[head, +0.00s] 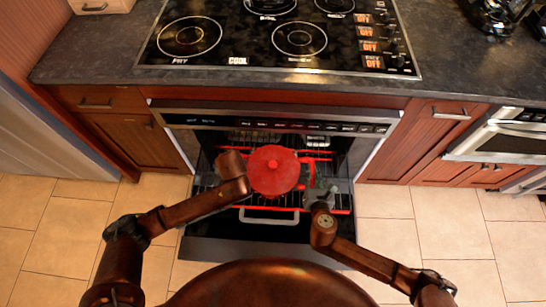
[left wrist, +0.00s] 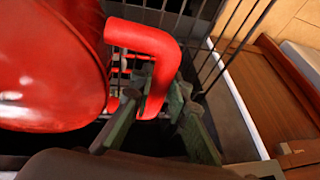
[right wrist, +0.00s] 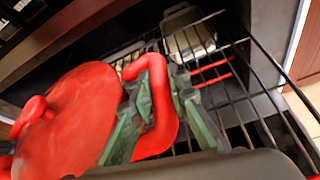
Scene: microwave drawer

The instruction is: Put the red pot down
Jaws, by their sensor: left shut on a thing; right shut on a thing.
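The red pot (head: 273,168), lid side up, is over the wire rack of the open appliance below the cooktop. My right gripper (head: 318,190) is shut on the pot's handle at its right side. In the right wrist view the green fingers (right wrist: 155,115) close around the red looped handle (right wrist: 160,75). My left gripper is at the pot's left side, mostly hidden by its own wrist in the head view. In the left wrist view its fingers (left wrist: 150,105) are shut on the other handle (left wrist: 145,38). I cannot tell whether the pot touches the rack.
The open appliance has a black wire rack (right wrist: 255,105) with red bars and a lowered door (head: 255,248). A pale dish (right wrist: 190,38) lies deeper inside. The black cooktop (head: 230,60) is above. Wooden cabinets (head: 430,130) flank the opening, and tiled floor (head: 390,215) is clear.

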